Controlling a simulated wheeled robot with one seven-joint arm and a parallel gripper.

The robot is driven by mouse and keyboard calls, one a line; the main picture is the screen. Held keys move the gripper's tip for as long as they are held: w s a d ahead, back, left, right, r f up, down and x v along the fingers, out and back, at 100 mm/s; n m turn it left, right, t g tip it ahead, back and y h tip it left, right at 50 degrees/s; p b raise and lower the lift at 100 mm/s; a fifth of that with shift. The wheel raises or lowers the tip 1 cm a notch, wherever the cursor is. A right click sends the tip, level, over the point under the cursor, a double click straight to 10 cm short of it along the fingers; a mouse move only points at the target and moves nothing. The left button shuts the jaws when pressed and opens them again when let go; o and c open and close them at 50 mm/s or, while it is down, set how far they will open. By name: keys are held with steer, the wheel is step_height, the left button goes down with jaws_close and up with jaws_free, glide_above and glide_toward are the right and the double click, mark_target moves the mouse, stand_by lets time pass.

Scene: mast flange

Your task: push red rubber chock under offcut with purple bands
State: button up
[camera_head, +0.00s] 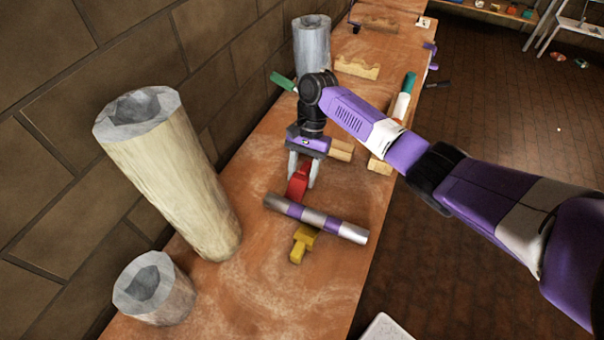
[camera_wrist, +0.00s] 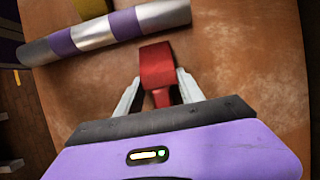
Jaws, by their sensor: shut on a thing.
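The red rubber chock (camera_head: 298,183) stands on the bench just behind the offcut. My gripper (camera_head: 301,180) is shut on it from above, with a pale finger on each side. In the wrist view the chock (camera_wrist: 157,68) sits between the fingertips (camera_wrist: 158,94), its wide end toward the offcut. The offcut with purple bands (camera_head: 318,219) is a silver tube lying across the bench; it also shows in the wrist view (camera_wrist: 115,27). A small gap seems to show between chock and tube in the wrist view. A yellow chock (camera_head: 303,241) lies against the tube's opposite side.
A tall pale column (camera_head: 175,180) and a short grey-topped stub (camera_head: 153,290) stand at the left by the wall. Wooden blocks (camera_head: 341,150) and a white-and-green cylinder (camera_head: 404,98) lie behind my gripper. The bench front is clear.

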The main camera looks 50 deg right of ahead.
steer(key=shift+s+a+p, duration=0.2)
steer(key=shift+a+p, duration=0.3)
steer(key=shift+p, duration=0.1)
steer(key=shift+s+a+p, duration=0.15)
steer(key=shift+a+p, duration=0.35)
steer(key=shift+p, duration=0.1)
stand_by(0.5)
steer(key=o, duration=1.5)
steer(key=b+v, duration=0.1)
steer(key=v, duration=0.6)
steer(key=shift+d+r, duration=0.1)
steer(key=shift+r, duration=0.3)
